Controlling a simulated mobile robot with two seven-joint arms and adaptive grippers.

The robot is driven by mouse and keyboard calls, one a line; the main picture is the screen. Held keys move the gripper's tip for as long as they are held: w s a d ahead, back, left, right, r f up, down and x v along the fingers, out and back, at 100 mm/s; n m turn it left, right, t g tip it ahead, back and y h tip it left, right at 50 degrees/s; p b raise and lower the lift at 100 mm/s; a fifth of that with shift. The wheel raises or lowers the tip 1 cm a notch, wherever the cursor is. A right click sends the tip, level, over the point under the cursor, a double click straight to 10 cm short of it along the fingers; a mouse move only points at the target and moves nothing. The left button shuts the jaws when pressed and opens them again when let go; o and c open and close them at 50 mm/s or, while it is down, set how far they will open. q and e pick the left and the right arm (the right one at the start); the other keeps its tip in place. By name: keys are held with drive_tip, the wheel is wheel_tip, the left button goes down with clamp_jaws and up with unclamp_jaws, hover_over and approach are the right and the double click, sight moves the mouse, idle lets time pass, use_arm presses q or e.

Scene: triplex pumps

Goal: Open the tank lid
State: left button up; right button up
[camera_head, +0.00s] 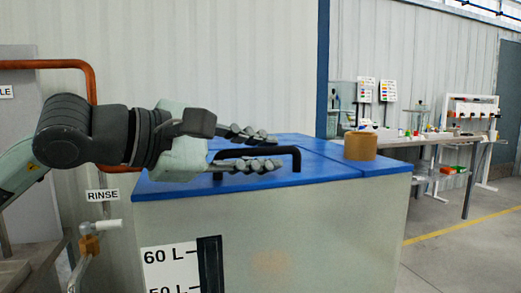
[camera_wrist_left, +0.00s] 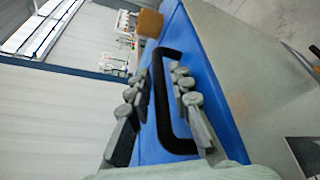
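The tank (camera_head: 290,230) is a large pale box with a blue lid (camera_head: 320,172) lying shut on top. A black bar handle (camera_head: 288,151) stands on the lid; it also shows in the left wrist view (camera_wrist_left: 177,148). My left gripper (camera_head: 252,150) comes in from the left over the lid. Its two fingers are apart, one on the far side and one on the near side of the handle. In the left wrist view, the left gripper (camera_wrist_left: 160,90) has the handle between its open fingers. I cannot tell whether either finger touches it. My right gripper is in neither view.
A brown roll (camera_head: 360,146) sits on the lid's right part, and it shows in the left wrist view (camera_wrist_left: 149,22). A "RINSE" pipe valve (camera_head: 100,226) is left of the tank. A workbench (camera_head: 430,140) stands behind right. Open floor (camera_head: 460,255) lies right of the tank.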

use_arm(q)
clamp_jaws()
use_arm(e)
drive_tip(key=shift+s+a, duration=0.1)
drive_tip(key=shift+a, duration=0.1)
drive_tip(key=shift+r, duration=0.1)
